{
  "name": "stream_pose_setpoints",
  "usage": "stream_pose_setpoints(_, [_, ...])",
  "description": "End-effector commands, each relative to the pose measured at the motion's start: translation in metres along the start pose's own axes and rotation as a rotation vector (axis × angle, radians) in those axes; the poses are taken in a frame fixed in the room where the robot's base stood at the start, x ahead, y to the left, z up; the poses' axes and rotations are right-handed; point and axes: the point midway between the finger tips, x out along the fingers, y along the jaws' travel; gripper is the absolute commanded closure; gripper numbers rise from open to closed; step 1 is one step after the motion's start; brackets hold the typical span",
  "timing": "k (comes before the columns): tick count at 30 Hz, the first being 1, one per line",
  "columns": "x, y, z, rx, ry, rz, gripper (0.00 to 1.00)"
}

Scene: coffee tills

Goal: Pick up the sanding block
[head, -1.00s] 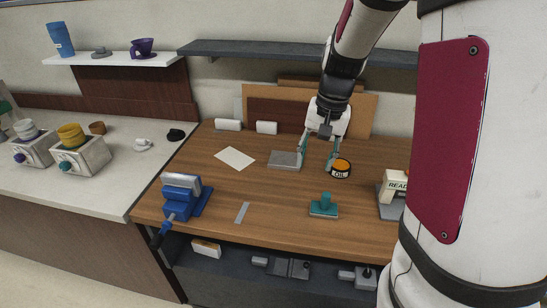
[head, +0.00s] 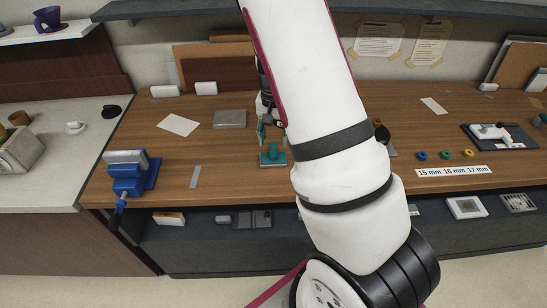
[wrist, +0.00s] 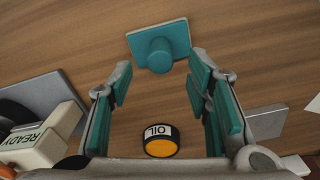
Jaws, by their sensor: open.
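The sanding block appears to be the teal block with a round knob (head: 272,155), lying on the wooden bench. In the wrist view the teal block (wrist: 176,35) is upper centre, just beyond the fingertips. My gripper (head: 270,134) is just behind and above the block in the head view, partly hidden by my arm. In the wrist view my gripper (wrist: 160,78) is open, its teal-padded fingers spread and nothing between the tips.
An oil tin (wrist: 160,141) and the READY stamp-like item (wrist: 46,134) are near my gripper. A grey plate (head: 230,119), white sheet (head: 179,124), grey strip (head: 195,177) and blue vise (head: 128,174) lie left. Bare bench surrounds the block.

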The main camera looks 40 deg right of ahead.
Motion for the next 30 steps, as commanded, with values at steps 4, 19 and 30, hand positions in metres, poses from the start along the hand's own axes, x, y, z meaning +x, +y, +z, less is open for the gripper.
stream_pose_setpoints(4, [0.009,0.001,0.002,0.0,-0.003,0.001,0.55])
stream_pose_setpoints(19, [0.054,0.0,0.004,0.0,0.0,-0.001,0.55])
stream_pose_setpoints(30, [0.053,0.0,0.004,0.0,0.0,-0.001,1.0])
